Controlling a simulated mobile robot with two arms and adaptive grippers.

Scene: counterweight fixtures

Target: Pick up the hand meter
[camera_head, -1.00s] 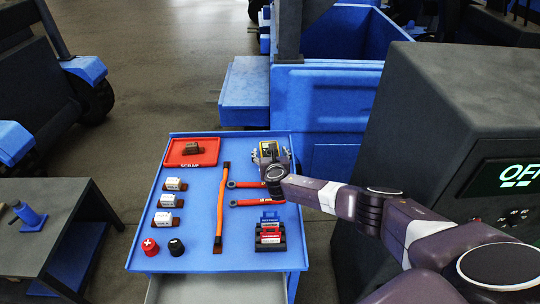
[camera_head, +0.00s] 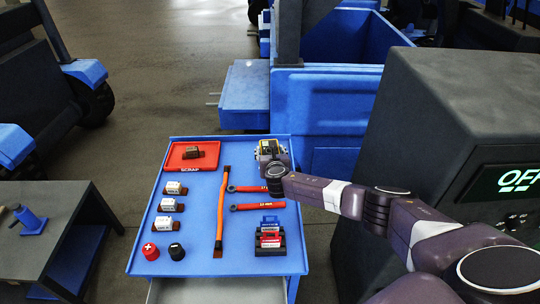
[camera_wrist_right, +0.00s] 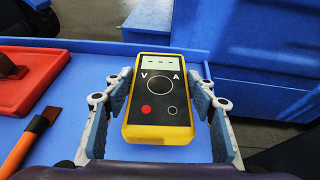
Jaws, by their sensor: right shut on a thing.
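The hand meter is a yellow-edged box with a dark face, a pale display and "V" and "A" marks. It fills the middle of the right wrist view (camera_wrist_right: 153,98) and shows small at the back right of the blue cart top in the head view (camera_head: 268,147). My right gripper (camera_wrist_right: 160,95) has one finger along each side of the meter and is shut on it; in the head view the wrist partly covers it. I cannot tell whether the meter is clear of the cart top. My left gripper is not in view.
A large dark cabinet (camera_head: 440,110) stands close on the right.

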